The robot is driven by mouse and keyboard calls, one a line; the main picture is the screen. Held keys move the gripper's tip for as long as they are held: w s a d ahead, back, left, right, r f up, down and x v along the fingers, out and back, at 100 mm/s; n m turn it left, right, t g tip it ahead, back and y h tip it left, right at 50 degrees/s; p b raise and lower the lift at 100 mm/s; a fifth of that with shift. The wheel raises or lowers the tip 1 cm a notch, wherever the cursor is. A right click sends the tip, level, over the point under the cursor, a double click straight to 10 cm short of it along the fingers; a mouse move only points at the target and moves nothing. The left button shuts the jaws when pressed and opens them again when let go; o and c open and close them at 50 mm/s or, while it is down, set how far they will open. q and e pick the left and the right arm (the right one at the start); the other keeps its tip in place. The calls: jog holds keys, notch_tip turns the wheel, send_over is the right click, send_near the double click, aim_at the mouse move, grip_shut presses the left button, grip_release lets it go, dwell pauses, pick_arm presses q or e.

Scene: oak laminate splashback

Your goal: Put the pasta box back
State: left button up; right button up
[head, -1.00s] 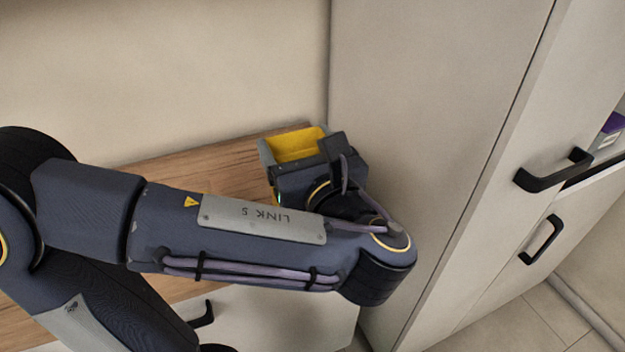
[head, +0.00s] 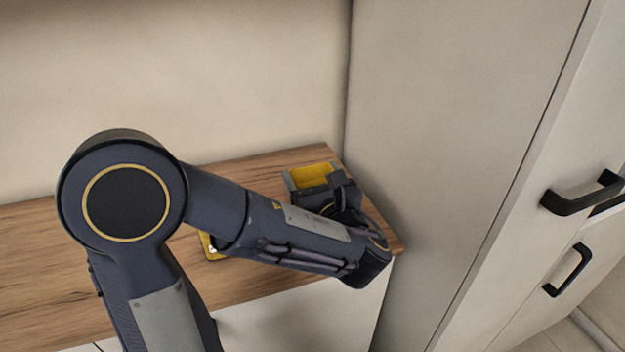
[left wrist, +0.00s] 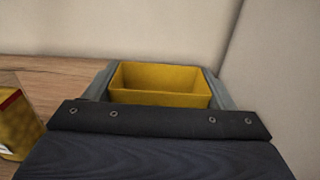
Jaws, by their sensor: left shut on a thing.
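My left gripper (head: 312,180) is shut on a yellow open-topped box (left wrist: 160,78), with one grey finger on each side of it. The gripper is over the right end of the wooden counter; I cannot tell whether the box touches the counter. A yellow package with red and white markings (left wrist: 15,125) stands at the left edge of the left wrist view. In the head view a yellow piece (head: 208,246) shows beside my forearm, mostly hidden. I cannot tell for sure which is the pasta box. My right gripper is not in view.
The wooden counter (head: 45,265) is clear at the left and ends at a tall pale cabinet (head: 430,120) on the right. The cabinet has black handles (head: 582,193). A pale wall (head: 230,80) stands behind the counter.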

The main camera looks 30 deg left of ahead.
pick_arm(q)
jog(key=shift+f, duration=0.2)
jog(key=o, duration=1.4)
jog(key=shift+r, duration=0.3)
jog(key=v, duration=1.2)
jog(key=shift+f, duration=0.15)
